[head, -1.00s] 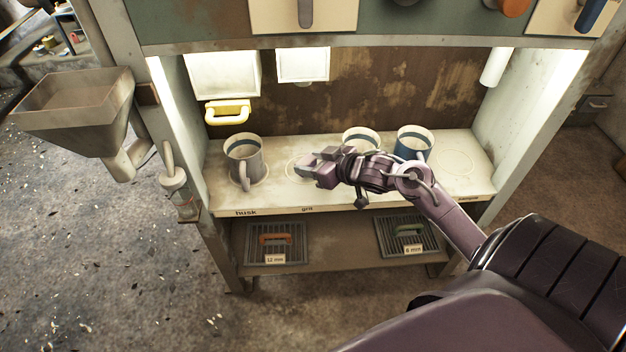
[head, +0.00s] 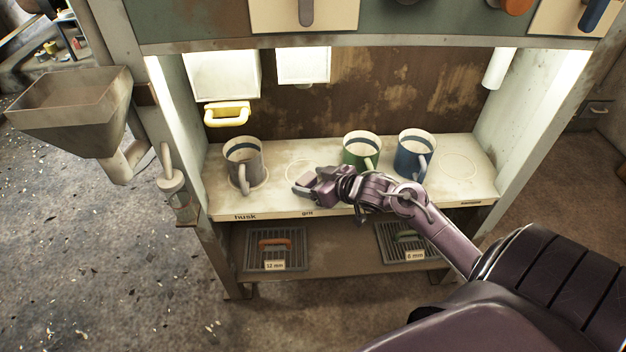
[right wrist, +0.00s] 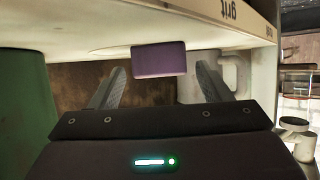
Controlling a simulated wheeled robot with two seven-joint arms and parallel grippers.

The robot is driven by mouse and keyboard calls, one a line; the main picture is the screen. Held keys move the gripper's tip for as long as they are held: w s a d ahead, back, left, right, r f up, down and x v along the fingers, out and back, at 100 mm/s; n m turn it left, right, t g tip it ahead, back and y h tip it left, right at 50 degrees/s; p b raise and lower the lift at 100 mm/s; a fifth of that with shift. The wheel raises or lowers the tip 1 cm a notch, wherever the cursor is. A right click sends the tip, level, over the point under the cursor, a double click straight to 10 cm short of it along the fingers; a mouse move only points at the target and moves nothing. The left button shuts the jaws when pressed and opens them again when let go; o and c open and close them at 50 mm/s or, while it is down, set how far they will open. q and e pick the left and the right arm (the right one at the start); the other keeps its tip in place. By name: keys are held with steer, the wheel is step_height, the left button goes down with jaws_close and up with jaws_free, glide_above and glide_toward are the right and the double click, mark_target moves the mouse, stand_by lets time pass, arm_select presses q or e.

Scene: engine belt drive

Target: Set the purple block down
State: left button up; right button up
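The purple block (right wrist: 159,59) shows in the right wrist view, which sees the shelf upside down. It is against the pale shelf top (right wrist: 110,30), between the two finger lines of my right gripper (right wrist: 160,80). The fingers are spread wide, with a visible gap on each side of the block. In the head view my right gripper (head: 303,186) is low over the shelf near the "grit" label, by an empty ring mark. There the block cannot be told clearly from the similarly coloured gripper. My left gripper is not in view.
A grey mug (head: 240,158) stands left of the gripper. A green mug (head: 357,153) and a blue mug (head: 411,158) stand to the right. An empty ring mark (head: 459,166) lies at the far right. Two grates sit on the lower shelf (head: 340,264).

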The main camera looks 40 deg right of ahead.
steer(key=shift+r, duration=0.2)
steer(key=p+v, duration=0.4)
steer(key=v, duration=0.8)
steer(key=s+a+f+g+h, duration=0.2)
steer(key=s+a+f+g, duration=0.2)
steer(key=a+f, duration=0.4)
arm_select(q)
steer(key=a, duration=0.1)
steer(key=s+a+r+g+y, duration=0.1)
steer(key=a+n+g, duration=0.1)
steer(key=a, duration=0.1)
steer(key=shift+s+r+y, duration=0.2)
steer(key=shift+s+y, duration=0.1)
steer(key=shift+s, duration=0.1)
arm_select(e)
steer(key=s+a+f+g, duration=0.2)
steer(key=s+a+g, duration=0.1)
steer(key=s+a, duration=0.2)
steer(key=s+a+f+n+g, duration=0.1)
steer(key=s+a+f+g, duration=0.1)
steer(key=s+a, duration=0.3)
steer(key=a+g, duration=0.1)
steer(key=a, duration=0.2)
steer(key=shift+s+a+g, duration=0.25)
steer(key=shift+a+g, duration=0.1)
steer(key=shift+g, duration=0.05)
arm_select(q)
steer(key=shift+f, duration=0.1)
arm_select(e)
steer(key=shift+f, duration=0.1)
